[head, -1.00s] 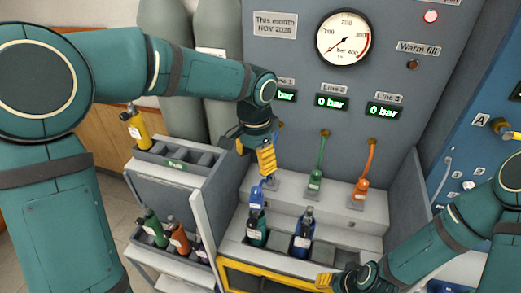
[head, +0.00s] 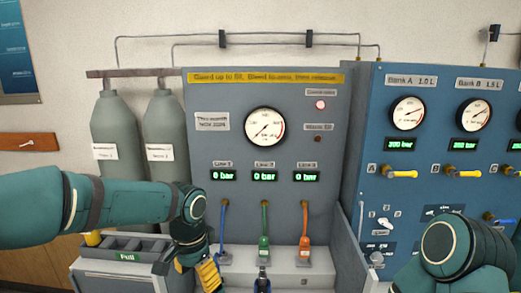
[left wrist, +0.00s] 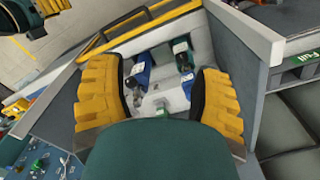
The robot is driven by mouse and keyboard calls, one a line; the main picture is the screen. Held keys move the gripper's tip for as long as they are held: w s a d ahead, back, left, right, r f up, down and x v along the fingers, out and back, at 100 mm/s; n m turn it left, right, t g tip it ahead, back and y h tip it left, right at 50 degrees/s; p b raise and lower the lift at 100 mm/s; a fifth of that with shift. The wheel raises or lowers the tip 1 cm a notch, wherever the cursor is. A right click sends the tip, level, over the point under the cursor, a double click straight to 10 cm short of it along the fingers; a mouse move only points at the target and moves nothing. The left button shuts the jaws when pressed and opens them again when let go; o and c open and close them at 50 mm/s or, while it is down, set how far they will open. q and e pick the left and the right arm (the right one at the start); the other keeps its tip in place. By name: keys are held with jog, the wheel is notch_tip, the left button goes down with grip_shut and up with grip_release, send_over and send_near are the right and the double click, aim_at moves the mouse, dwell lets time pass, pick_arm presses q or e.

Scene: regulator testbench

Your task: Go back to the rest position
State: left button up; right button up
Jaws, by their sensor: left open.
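My left gripper (head: 203,272) hangs in front of the grey panel, at the lower left of the blue hose (head: 222,228). In the left wrist view its two yellow fingers are spread wide with nothing held between them (left wrist: 158,88). Beyond them is the pale rack bay (left wrist: 165,62) with bottles in it, apart from the fingers. My right arm shows at the lower right of the head view, its gripper out of that picture. A yellow finger of my right gripper (left wrist: 48,6) shows at the top left of the left wrist view; its opening cannot be told.
The green hose (head: 264,225) and orange hose (head: 304,222) hang beside the blue one. A tray marked Full (head: 127,257) stands at the left by two grey cylinders (head: 119,125). A blue valve panel (head: 440,160) stands at the right. A bottle top (head: 262,282) rises below the green hose.

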pick_arm(q)
jog(key=s+d+f+n+h+b, duration=0.1)
jog(key=d+f+h, duration=0.1)
jog(key=f, duration=0.7)
jog(key=s+d+f+n+h+b, duration=0.1)
jog(key=d+f, duration=0.1)
jog(key=f, duration=0.7)
jog(key=s+f+n+t+b, duration=0.1)
jog(key=s+f+n, duration=0.2)
jog(key=s+f, duration=0.3)
jog(key=s+f+n+t+b, duration=0.1)
jog(key=s+f+n, duration=0.3)
jog(key=f, duration=0.6)
jog(key=shift+s+f+h, duration=0.35)
jog(key=shift+s+h, duration=0.05)
jog(key=shift+s, duration=0.45)
pick_arm(e)
notch_tip(320, 180, down, 5)
jog(key=shift+a+f, duration=0.1)
jog(key=shift+a, duration=0.05)
